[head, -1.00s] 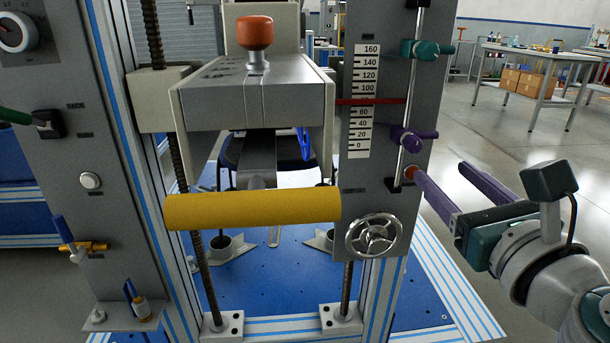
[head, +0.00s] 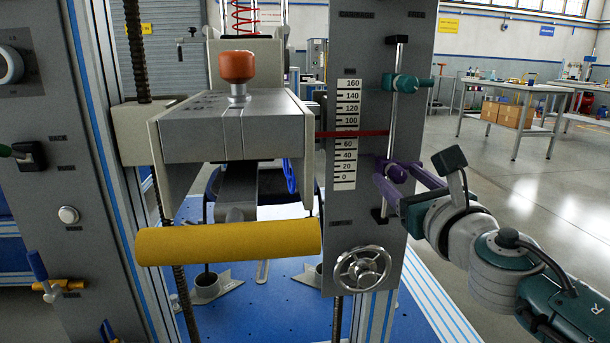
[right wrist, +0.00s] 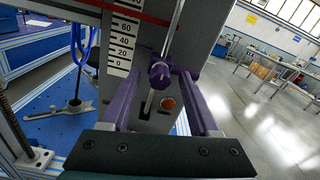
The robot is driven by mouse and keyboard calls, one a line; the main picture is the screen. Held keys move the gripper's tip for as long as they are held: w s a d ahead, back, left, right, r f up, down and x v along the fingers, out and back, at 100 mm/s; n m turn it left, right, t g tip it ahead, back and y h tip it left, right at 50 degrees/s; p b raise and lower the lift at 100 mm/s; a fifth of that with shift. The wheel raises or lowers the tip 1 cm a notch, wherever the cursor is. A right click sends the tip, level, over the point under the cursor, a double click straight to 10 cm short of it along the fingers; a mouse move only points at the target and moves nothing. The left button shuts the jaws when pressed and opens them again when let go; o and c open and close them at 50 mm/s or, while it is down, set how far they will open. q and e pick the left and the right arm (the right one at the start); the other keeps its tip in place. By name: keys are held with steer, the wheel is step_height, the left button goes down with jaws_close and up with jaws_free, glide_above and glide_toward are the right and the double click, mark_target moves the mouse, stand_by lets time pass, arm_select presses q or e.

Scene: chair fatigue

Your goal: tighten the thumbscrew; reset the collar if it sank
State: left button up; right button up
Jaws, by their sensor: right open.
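The purple collar with its purple thumbscrew (head: 397,174) sits on a thin vertical rod, beside the low end of the white scale (head: 347,135). A teal collar (head: 405,83) sits higher on the same rod. In the right wrist view the purple thumbscrew knob (right wrist: 159,73) faces the camera. My right gripper (right wrist: 157,80) is open, with one purple finger on each side of the knob. I cannot tell whether the fingers touch it. In the head view the fingers partly hide the collar's lower side. My left gripper is not in view.
A red pointer (head: 352,134) crosses the scale near 80. A metal handwheel (head: 362,271) is below the rod. A yellow padded bar (head: 228,242) and an orange knob (head: 237,67) are to the left. Open floor lies to the right.

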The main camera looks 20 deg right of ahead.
steer(key=shift+c, duration=0.4)
jaws_close()
